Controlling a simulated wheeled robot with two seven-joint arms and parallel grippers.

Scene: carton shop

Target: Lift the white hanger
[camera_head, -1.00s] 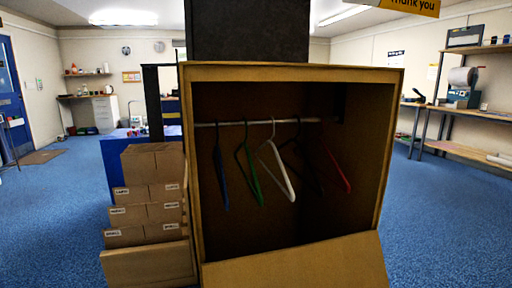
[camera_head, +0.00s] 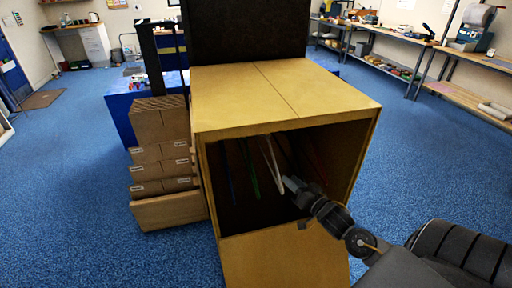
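The white hanger (camera_head: 269,158) hangs inside the open cardboard carton (camera_head: 285,98), between the green hanger (camera_head: 249,168) on its left and a dark one on its right. Its hook and the rail are hidden behind the carton's top edge. My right gripper (camera_head: 290,186) reaches into the carton opening from the right. Its tip is close to the lower right end of the white hanger; I cannot tell whether they touch. The fingers are too small and dark to show if they are open or shut. My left gripper is not in view.
A blue hanger (camera_head: 232,172) and a red hanger (camera_head: 317,160) also hang in the carton. The carton's front flap (camera_head: 280,262) slopes down towards me. Stacked brown boxes (camera_head: 161,160) stand at its left.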

